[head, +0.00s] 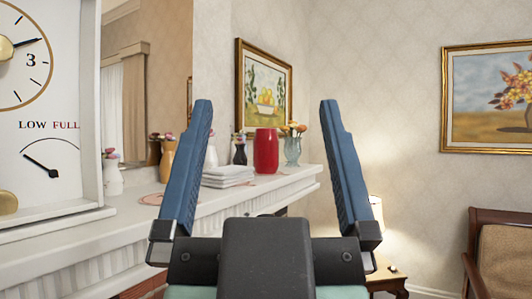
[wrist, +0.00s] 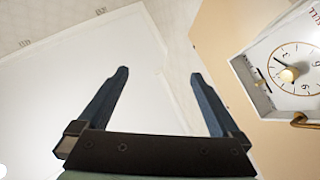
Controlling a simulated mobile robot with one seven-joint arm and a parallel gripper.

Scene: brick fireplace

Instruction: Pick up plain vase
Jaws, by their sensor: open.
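My gripper (head: 265,100) is open and empty, its two blue fingers wide apart in the head view. It also shows open in the wrist view (wrist: 160,73), with no vase in that view. A plain red vase (head: 266,151) stands upright on the white mantel shelf, seen between my fingers and farther off. A dark vase (head: 240,154) and a white vase (head: 211,153) stand to its left. A glass vase with flowers (head: 292,150) stands to its right. The frames do not settle which one is the plain vase; the red one has no visible pattern.
A stack of white items (head: 228,176) lies on the mantel shelf (head: 130,222) in front of the vases. A large white clock (head: 50,110) stands close on the left. A chair (head: 500,245) and a lamp on a small table (head: 388,275) are at the right.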

